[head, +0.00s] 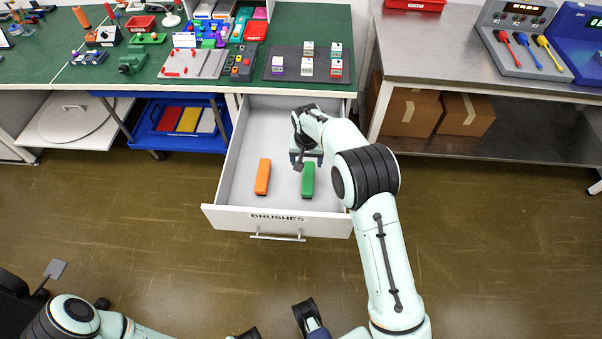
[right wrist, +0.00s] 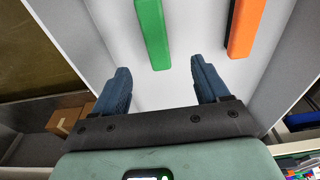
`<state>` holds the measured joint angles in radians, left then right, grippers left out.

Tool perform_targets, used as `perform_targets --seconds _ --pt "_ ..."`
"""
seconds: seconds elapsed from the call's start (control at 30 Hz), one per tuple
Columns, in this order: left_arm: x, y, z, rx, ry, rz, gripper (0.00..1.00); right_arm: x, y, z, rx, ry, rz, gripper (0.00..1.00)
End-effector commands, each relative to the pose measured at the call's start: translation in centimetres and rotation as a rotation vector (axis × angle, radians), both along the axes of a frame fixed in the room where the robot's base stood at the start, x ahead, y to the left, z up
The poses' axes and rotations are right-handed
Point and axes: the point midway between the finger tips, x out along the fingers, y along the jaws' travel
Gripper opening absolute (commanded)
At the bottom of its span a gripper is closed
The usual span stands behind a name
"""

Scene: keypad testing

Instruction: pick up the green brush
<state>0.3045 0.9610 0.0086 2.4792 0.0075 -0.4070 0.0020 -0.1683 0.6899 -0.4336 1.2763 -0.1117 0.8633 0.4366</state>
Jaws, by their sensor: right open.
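The green brush (head: 308,181) lies lengthwise in the open drawer (head: 240,211) labelled BRUSHES. In the right wrist view the green brush (right wrist: 153,35) is ahead of the fingertips, roughly in line with the gap between them. My right gripper (head: 305,160) is over the drawer, near the far end of the green brush. Its two blue fingers (right wrist: 165,78) are apart with nothing between them. My left arm is at the bottom left of the head view.
An orange brush (head: 262,177) lies left of the green one; it also shows in the right wrist view (right wrist: 246,27). Drawer walls surround both. A green-topped bench (head: 310,23) with parts stands behind, a metal table (head: 440,45) to the right. The drawer floor between the brushes is clear.

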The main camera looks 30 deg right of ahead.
Motion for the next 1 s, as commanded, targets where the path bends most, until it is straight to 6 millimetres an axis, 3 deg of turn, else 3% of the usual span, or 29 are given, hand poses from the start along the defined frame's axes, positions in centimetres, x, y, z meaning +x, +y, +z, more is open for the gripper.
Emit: perform_targets --seconds 0.33,1.0 --pt "0.2 0.0 -0.5 0.001 -0.008 0.002 0.43 0.6 -0.4 -6.2 0.001 0.003 0.0 0.74" --pt "0.5 0.0 -1.1 0.002 -0.018 0.004 0.43 1.2 -1.4 -12.9 0.001 0.0 0.0 0.74"
